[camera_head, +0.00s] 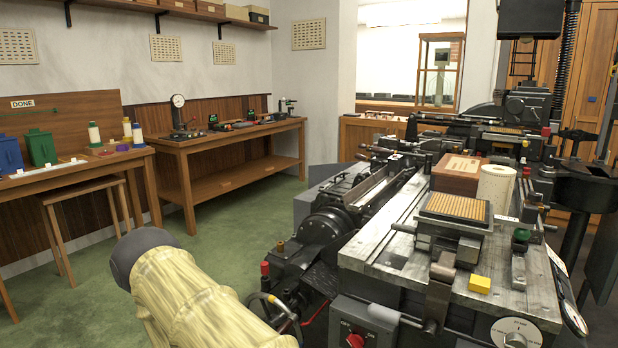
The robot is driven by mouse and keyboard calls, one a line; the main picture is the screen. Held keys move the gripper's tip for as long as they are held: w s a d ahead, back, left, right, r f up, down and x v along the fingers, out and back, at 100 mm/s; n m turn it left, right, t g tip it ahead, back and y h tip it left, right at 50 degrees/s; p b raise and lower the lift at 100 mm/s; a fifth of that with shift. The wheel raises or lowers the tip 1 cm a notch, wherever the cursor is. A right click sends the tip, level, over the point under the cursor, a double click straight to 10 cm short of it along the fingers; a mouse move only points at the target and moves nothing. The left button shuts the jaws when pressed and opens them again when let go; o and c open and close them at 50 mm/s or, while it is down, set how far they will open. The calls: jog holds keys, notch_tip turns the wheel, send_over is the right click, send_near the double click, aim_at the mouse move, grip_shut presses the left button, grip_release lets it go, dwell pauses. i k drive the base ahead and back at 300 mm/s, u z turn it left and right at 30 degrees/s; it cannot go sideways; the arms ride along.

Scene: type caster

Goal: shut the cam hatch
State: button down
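The type caster (430,250), a dark grey machine with a worn metal bed, fills the right half of the head view. I cannot tell which of its parts is the cam hatch, or whether it is open or shut. Part of my arm, in a pale yellow cover with a dark grey end (190,290), shows at the lower left, in front of the machine and apart from it in the picture. My gripper is not in view.
The machine bed bears a wooden box (458,172), a white roll (496,192) and a yellow block (480,284). A red knob (355,341) sits on its front switch box. Wooden benches (235,137) line the left wall. Green floor (225,235) between is clear.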

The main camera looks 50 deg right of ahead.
aim_at(340, 188)
jog(key=u, duration=0.15)
jog(key=i, duration=2.45)
jog(key=z, duration=1.6)
jog(key=i, duration=0.85)
jog(key=z, duration=0.9)
